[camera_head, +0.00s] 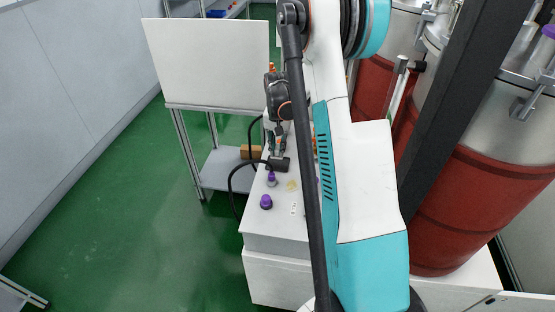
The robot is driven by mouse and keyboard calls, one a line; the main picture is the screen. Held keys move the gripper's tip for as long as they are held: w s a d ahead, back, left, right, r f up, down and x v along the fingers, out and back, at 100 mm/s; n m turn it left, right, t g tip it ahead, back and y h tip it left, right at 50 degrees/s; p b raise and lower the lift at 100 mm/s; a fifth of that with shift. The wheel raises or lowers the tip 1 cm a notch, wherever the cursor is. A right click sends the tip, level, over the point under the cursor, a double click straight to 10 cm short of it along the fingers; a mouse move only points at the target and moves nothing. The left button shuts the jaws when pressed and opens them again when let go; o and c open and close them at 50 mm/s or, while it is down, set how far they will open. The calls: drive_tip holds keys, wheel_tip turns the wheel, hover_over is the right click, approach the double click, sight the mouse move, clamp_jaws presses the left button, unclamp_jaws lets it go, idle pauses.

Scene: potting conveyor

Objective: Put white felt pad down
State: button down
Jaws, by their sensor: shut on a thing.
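My gripper (276,148) is small and far off in the head view, pointing down over the left part of the white bench (272,226). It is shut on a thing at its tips. I cannot make out the held thing's shape or colour, and no white felt pad can be told apart from the white bench. My white and turquoise arm hides the bench's right part. I cannot tell whether the held thing touches the bench.
Purple-topped items (266,202) and a small yellowish piece (291,185) are on the bench near the gripper. A white-topped stand (210,62) and an orange-brown box (250,152) are behind, left. Red-and-steel drums (475,215) crowd the right. Green floor is clear at left.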

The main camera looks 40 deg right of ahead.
sight(278, 156)
drive_tip(key=shift+f+b, duration=0.7)
drive_tip(key=shift+f, duration=1.5)
drive_tip(key=shift+f, duration=0.15)
drive_tip(key=c, duration=1.5)
unclamp_jaws()
drive_tip(key=shift+c, duration=0.2)
wheel_tip(278, 156, up, 12)
drive_tip(key=p, duration=0.3)
drive_tip(key=shift+p, duration=0.4)
